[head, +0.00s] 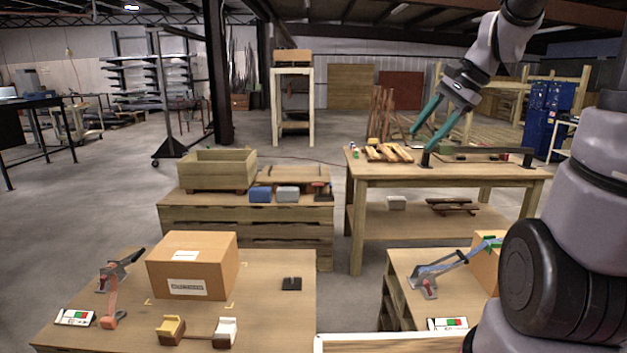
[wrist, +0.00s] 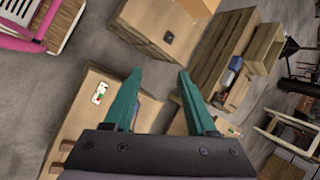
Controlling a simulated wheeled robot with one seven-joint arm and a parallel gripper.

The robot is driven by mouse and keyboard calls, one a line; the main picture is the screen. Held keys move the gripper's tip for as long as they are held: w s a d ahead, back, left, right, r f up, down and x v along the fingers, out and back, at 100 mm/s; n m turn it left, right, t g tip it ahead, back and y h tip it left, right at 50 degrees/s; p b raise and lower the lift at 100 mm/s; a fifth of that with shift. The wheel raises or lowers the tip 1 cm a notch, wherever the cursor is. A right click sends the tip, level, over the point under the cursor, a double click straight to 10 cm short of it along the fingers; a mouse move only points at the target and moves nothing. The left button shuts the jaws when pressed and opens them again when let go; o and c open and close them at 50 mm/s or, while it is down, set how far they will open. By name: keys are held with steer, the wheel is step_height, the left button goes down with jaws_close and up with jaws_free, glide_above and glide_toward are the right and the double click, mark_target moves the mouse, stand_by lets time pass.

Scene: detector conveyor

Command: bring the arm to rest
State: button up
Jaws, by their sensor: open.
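My gripper (head: 424,128) shows at the upper right in the head view, raised in the air with its teal fingers pointing down and left. In that view it overlaps the wooden workbench behind it. The fingers are apart with nothing between them. In the wrist view my gripper (wrist: 156,82) also shows open and empty, above the floor and the low wooden furniture. My grey arm reaches up along the right side of the head view.
A wooden table (head: 275,325) at the front left bears a cardboard box (head: 205,255), a tape dispenser (head: 110,285) and a black pad (head: 291,284). A second low cabinet (head: 395,283) stands at right. Behind are a wooden crate (head: 217,168) and the workbench (head: 447,174). Concrete floor is open at left.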

steer(key=s+r+n+t+h, duration=0.3)
steer(key=s+r+n, duration=0.2)
steer(key=s, duration=0.9)
steer(key=n, duration=0.2)
steer(key=shift+a+r+n+t, duration=0.15)
steer(key=shift+n+t, duration=0.15)
steer(key=shift+t, duration=0.1)
